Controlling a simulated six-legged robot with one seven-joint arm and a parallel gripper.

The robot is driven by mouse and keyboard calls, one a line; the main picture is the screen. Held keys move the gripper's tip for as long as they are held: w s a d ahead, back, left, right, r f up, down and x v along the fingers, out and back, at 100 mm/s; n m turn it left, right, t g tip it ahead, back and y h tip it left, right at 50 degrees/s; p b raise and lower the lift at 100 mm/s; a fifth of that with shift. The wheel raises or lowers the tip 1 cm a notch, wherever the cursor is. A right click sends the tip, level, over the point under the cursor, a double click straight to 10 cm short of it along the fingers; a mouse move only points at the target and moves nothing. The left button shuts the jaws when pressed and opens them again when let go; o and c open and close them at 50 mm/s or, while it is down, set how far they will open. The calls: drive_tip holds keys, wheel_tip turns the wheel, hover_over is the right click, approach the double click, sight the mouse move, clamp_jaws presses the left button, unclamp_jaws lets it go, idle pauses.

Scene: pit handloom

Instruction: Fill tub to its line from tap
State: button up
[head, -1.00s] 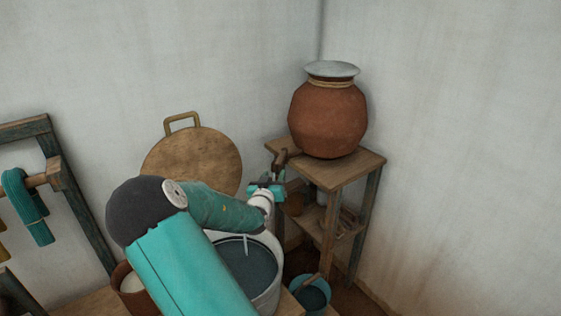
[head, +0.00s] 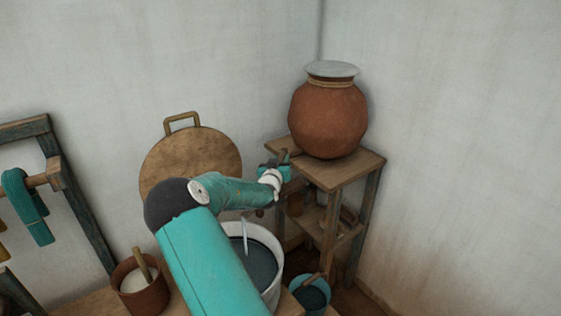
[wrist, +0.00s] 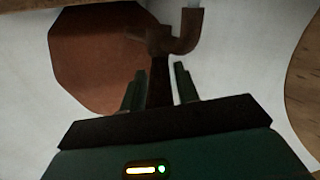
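The white tub (head: 272,288) stands below my arm in the head view, partly hidden by it, with dark liquid inside. No fill line can be made out. A thin pale upright streak (head: 244,235) shows over the liquid; I cannot tell if it is running water. The brown tap (wrist: 187,35) is at the top of the wrist view, in front of the clay pot (head: 328,115). My gripper (wrist: 158,80) is open, its fingers on either side of the tap's dark lever (wrist: 158,92), with narrow gaps. In the head view my gripper (head: 276,171) is beside the wooden stand.
The wooden stand (head: 345,170) bears the pot and has a lower shelf with small items. A blue pail (head: 312,296) is on the floor beside the tub. A round wooden lid (head: 190,160) leans on the wall. A brown pot (head: 148,298) stands left of my arm.

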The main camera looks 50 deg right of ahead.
clamp_jaws()
drive_tip(key=shift+s+d+t, duration=0.1)
drive_tip(key=shift+s+t, duration=0.05)
drive_tip(key=shift+t, duration=0.15)
drive_tip(key=shift+s+d+n+t+y, duration=0.5)
drive_tip(key=shift+d+n+t+y, duration=0.15)
drive_tip(key=shift+n+t+y, duration=1.1)
drive_tip(key=shift+s+d+n+t+y, duration=0.6)
drive_tip(key=shift+n+t+y, duration=0.7)
drive_tip(key=shift+y, duration=0.9)
drive_tip(key=shift+s+d+n+t+y, duration=0.4)
drive_tip(key=shift+d+n+t+y, duration=0.35)
drive_tip(key=shift+n+t+y, duration=0.85)
drive_tip(key=shift+n+g+y, duration=0.35)
drive_tip(key=shift+n+y, duration=0.1)
drive_tip(key=shift+o, duration=1.8)
unclamp_jaws()
